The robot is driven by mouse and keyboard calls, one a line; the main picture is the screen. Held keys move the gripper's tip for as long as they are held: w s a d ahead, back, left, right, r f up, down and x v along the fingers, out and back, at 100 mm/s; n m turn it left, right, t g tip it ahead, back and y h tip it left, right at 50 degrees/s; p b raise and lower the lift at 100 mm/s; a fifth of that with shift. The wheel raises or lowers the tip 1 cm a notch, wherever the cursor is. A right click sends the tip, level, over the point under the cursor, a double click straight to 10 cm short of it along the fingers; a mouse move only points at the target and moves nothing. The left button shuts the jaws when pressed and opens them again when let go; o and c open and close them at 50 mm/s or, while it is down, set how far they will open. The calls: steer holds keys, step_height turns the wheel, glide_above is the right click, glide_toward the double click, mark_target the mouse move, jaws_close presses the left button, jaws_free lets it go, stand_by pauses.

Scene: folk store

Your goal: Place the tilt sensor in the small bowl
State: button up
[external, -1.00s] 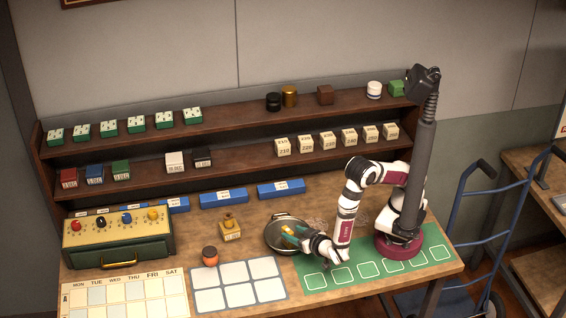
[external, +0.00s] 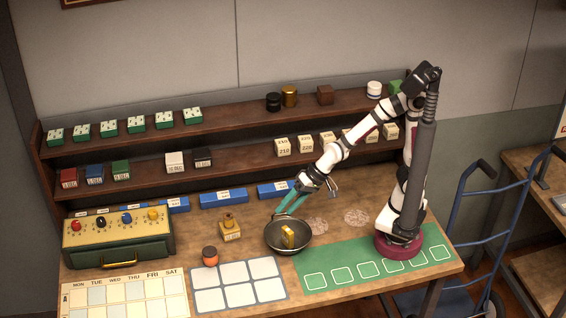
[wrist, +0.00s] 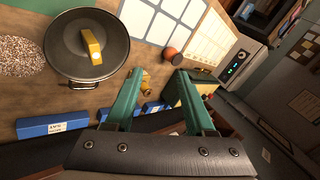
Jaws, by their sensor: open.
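A small yellow block-like part, apparently the tilt sensor (external: 288,238), sits inside the dark round bowl (external: 272,238). In the wrist view the yellow part (wrist: 91,47) lies within the bowl (wrist: 65,62), with bare bowl floor around it. My gripper (external: 282,207) is open and empty, with green fingers raised above the table behind the bowl. In the wrist view my gripper (wrist: 156,78) shows its two fingers spread apart, with the bowl off to their left. The underside of the yellow part is hidden.
A yellow block with a knob (external: 230,230) and an orange jar with a dark cap (external: 210,256) stand left of the bowl. Blue bins (external: 223,198) line the shelf foot behind. A green mat (external: 375,264) and a white-squared mat (external: 238,286) lie in front.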

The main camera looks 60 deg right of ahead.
steer(key=s+d+g+h, duration=0.2)
steer(key=s+d, duration=0.6)
steer(key=d, duration=0.2)
steer(key=s+d+r+m+g+h, duration=0.1)
steer(key=s+d+g+h, duration=0.1)
steer(key=s+d, duration=0.6)
steer(key=d+g, duration=0.1)
steer(key=d, duration=0.2)
steer(key=shift+s+d+r+g, duration=0.15)
steer(key=shift+s+r+g, duration=0.05)
steer(key=shift+s+g, duration=0.15)
